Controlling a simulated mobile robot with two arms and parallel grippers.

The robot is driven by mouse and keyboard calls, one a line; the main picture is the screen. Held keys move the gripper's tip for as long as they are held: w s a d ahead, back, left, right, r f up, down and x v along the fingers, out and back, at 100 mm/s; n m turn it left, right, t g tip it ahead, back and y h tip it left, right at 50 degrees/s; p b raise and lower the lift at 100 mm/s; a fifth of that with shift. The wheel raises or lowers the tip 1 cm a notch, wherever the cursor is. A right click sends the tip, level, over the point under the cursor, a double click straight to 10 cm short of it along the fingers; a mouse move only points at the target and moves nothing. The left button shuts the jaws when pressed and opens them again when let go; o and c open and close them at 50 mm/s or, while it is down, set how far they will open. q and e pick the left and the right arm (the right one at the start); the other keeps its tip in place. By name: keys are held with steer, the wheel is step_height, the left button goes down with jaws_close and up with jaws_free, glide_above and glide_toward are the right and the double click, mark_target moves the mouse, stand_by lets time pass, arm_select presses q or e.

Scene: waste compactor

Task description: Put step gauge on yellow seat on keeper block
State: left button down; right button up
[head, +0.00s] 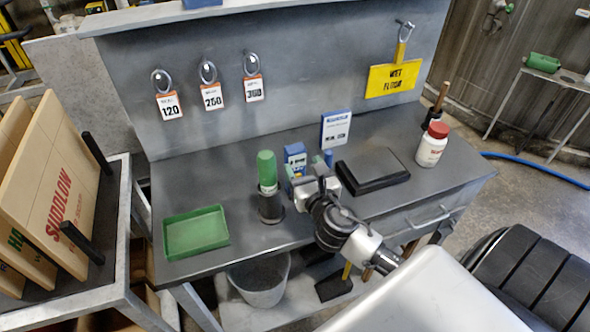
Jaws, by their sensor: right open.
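My right gripper (304,183) is open over the middle of the grey bench, just in front of a small blue block (295,154) with a pale label. A bit of blue (328,157) shows just behind the gripper on its right. The gripper hides the lower part of these blue things. I cannot tell whether a finger touches them. I cannot tell for sure which thing is the step gauge or the keeper block, and no yellow seat shows clearly. My left gripper is not in view.
A green-capped dark bottle (267,188) stands left of the gripper, with a green tray (196,232) further left. A black flat case (372,170) lies to the right. A white bottle with a red cap (432,146) and a blue-white card (336,129) stand behind.

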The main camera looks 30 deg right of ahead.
mark_target(298, 157)
steer(key=x, duration=0.2)
steer(key=p+x, duration=0.1)
steer(key=x, duration=0.2)
steer(key=shift+r, duration=0.25)
steer(key=shift+w+f, duration=0.1)
steer(key=shift+w, duration=0.1)
steer(key=shift+s, duration=0.1)
steer(key=shift+c, duration=0.5)
jaws_close()
